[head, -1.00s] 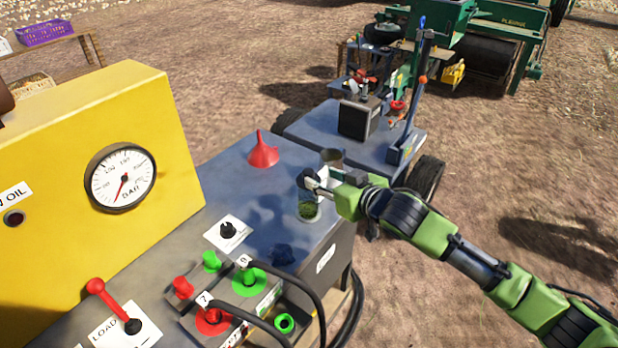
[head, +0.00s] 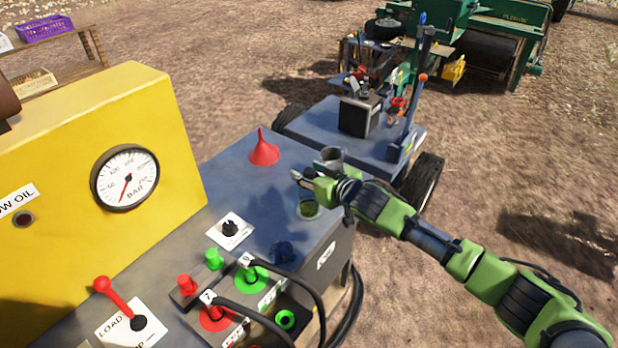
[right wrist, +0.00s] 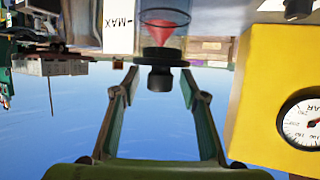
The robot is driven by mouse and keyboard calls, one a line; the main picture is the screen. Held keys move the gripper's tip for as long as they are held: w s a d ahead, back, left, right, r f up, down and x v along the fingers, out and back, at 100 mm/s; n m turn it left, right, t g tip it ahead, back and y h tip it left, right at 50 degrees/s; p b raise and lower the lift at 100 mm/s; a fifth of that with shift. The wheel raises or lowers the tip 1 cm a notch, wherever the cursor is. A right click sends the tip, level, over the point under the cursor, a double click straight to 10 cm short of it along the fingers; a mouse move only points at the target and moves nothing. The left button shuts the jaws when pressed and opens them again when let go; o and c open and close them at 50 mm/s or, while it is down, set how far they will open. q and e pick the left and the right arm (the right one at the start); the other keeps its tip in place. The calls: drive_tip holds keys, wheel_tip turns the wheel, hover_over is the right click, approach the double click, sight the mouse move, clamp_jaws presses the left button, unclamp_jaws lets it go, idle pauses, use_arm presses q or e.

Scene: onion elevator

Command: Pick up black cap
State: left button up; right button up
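In the right wrist view, which appears upside down, the black cap (right wrist: 160,76) sits on the end of a clear cylinder (right wrist: 165,32) marked MAX. The two fingers of my right gripper (right wrist: 160,85) are spread on either side of the cap, with gaps on both sides. In the head view my right gripper (head: 306,181) is over the outer edge of the grey console, above the clear cylinder (head: 308,210). The cap cannot be made out there, being mostly hidden by the gripper. My left gripper is not in view.
A red funnel (head: 263,149) stands on the console (head: 215,185) behind the gripper. A grey cup (head: 331,156) is close beyond the hand. A yellow gauge panel (head: 60,190) rises at left. Knobs, plugs and black hoses crowd the front.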

clamp_jaws()
